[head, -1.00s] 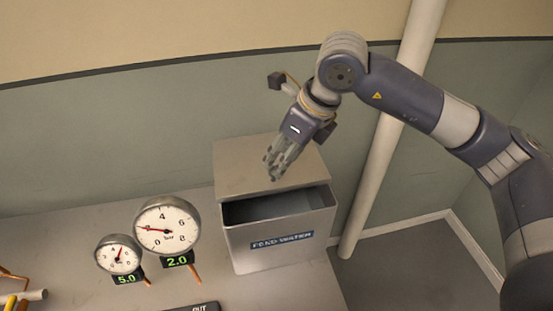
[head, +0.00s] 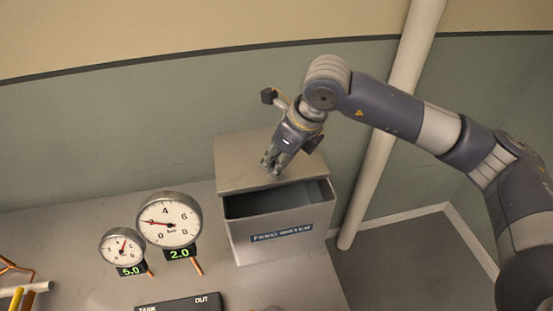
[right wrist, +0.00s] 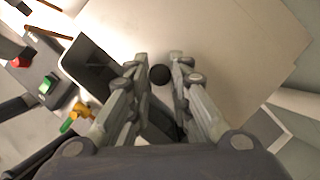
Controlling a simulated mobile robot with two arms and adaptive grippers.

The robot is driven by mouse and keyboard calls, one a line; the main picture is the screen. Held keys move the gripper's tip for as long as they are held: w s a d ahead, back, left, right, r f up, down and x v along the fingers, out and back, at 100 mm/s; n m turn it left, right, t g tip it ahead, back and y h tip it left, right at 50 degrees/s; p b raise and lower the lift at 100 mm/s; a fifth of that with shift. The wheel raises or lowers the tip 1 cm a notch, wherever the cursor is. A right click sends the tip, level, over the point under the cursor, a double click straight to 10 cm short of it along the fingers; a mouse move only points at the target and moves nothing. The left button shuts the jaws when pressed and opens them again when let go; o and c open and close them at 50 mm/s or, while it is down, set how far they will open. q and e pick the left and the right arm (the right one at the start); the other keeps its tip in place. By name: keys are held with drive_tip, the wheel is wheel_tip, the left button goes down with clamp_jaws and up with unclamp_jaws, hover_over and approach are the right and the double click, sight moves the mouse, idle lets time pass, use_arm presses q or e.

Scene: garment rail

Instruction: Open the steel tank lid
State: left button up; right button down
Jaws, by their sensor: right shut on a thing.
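The steel tank (head: 255,252) is a grey box labelled FEED WATER, standing on the bench in the head view. Its flat lid (head: 235,168) sits back from the front edge, so the front part of the tank is open and dark inside. My right gripper (head: 270,169) reaches down onto the lid. In the right wrist view its fingers (right wrist: 163,70) are shut around a small dark round knob (right wrist: 160,75) on the pale lid (right wrist: 225,45). The fingers partly hide the tank's opening there. My left gripper is not in view.
Two round gauges, a larger one (head: 168,220) and a smaller one (head: 122,247), stand left of the tank. A dark TANK/OUT panel (head: 180,305) lies in front. A pale pipe (head: 388,150) rises behind on the right. A green switch (right wrist: 47,85) shows in the wrist view.

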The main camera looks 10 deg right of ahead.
drive_tip(key=w+b, duration=0.2)
drive_tip(key=w, duration=0.2)
drive_tip(key=shift+w, duration=0.55)
drive_tip(key=shift+s+r, duration=0.1)
drive_tip(key=c, duration=1.5)
unclamp_jaws()
drive_tip(key=shift+o, duration=0.2)
drive_tip(key=v, duration=1.2)
